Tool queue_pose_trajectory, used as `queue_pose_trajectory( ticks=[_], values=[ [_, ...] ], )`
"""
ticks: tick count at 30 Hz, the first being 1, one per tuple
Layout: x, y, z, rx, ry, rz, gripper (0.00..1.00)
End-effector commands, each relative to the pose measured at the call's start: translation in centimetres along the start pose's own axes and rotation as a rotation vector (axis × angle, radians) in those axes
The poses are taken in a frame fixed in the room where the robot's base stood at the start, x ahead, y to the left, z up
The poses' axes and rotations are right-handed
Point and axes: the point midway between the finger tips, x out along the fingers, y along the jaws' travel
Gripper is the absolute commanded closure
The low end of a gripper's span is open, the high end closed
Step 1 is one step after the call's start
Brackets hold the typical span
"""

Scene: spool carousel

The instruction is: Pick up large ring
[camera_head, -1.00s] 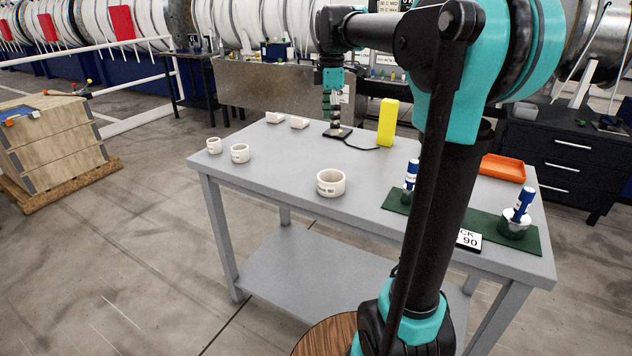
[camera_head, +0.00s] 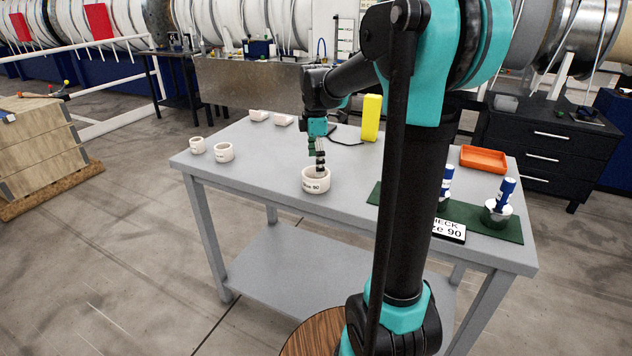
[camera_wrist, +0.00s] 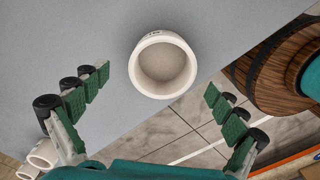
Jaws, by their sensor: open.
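The large ring (camera_head: 316,186) is a cream-white, short, wide ring with dark lettering on its side. It stands upright on the grey table near the front edge. My gripper (camera_head: 320,166) points down at the ring's far side, its fingers overlapping the ring's rim in the head view. In the wrist view the ring (camera_wrist: 139,82) lies ahead of and between the spread green-padded fingers of my gripper (camera_wrist: 157,84). Clear gaps show on both sides, and nothing is held. The head view does not clearly show the height of the fingertips above the ring.
Smaller white rings (camera_head: 223,153) stand at the table's left, with more at the back. A yellow block (camera_head: 371,118) stands behind. A green mat (camera_head: 488,224) with blue-handled gauges, a size sign (camera_head: 448,230) and an orange tray (camera_head: 483,158) are at the right.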

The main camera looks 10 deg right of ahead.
Motion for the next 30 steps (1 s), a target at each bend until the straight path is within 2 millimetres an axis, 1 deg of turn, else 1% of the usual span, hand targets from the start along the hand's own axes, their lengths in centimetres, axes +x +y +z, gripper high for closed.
queue_pose_trajectory(
  ticks=[1,3,7,10,16,17,27,30],
  values=[
    [0.8,-0.2,0.3,0.001,0.0,0.0,0.04],
    [1.8,-0.4,0.5,0.001,0.0,0.0,0.04],
    [3.2,-0.3,0.5,0.0,0.0,0.0,0.04],
    [3.6,-0.3,0.5,0.0,0.0,0.0,0.04],
    [3.6,-0.3,0.5,0.0,0.0,0.0,0.04],
    [3.6,-0.3,0.5,0.0,0.0,0.0,0.06],
    [3.6,-0.4,0.5,0.0,0.0,0.0,0.48],
    [3.6,-0.4,0.5,0.0,0.0,0.0,0.59]
  ],
)
